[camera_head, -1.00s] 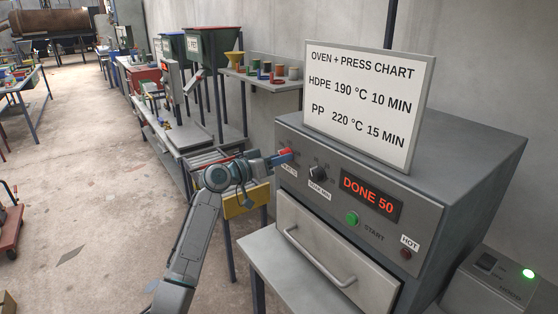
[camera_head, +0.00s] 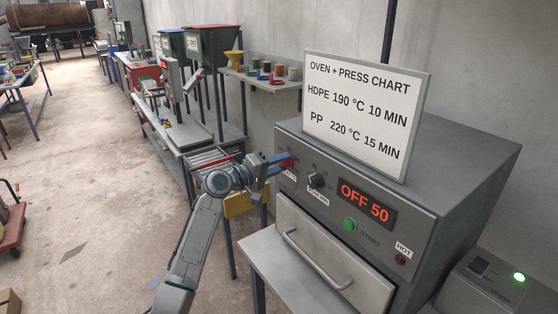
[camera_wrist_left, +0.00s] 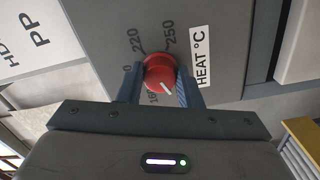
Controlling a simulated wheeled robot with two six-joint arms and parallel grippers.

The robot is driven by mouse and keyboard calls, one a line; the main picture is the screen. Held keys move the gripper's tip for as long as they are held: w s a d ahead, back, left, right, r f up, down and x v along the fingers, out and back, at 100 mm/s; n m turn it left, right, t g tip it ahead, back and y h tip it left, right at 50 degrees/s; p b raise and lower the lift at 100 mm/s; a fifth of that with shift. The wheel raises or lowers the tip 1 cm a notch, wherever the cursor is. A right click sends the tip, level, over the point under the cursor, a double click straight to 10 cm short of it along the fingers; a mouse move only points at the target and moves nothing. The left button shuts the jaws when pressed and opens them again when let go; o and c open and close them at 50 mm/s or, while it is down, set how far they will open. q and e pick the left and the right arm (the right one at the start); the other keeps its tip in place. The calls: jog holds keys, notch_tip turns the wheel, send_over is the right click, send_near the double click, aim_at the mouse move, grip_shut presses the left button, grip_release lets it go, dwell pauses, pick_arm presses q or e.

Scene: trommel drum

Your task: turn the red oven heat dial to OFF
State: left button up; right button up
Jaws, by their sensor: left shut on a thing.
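The red heat dial (camera_head: 287,161) is on the left of the oven's front panel (camera_head: 330,188). My left gripper (camera_head: 280,163) is shut on it, and the wrist view shows one finger on each side of the red dial (camera_wrist_left: 158,71). The dial's white pointer mark points down and right in that view, away from the printed 220 and 250. The HEAT °C label (camera_wrist_left: 202,56) is just right of the dial. The oven display (camera_head: 367,203) reads OFF 50. My right gripper is in neither view.
A black dial (camera_head: 316,180) sits close to the right of the red one. The green START button (camera_head: 349,224) and the drawer handle (camera_head: 315,262) are lower down. A chart sign (camera_head: 365,110) stands on the oven.

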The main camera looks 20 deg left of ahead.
pick_arm(q)
jog(key=shift+r+n+p, duration=0.1)
jog(key=shift+n+p, duration=0.3)
jog(key=shift+n, duration=0.4)
jog(key=o, duration=1)
jog(key=shift+s+a, duration=0.1)
jog(key=b+v, duration=0.4)
jog(key=v, duration=0.6)
jog(key=shift+s+a, duration=0.2)
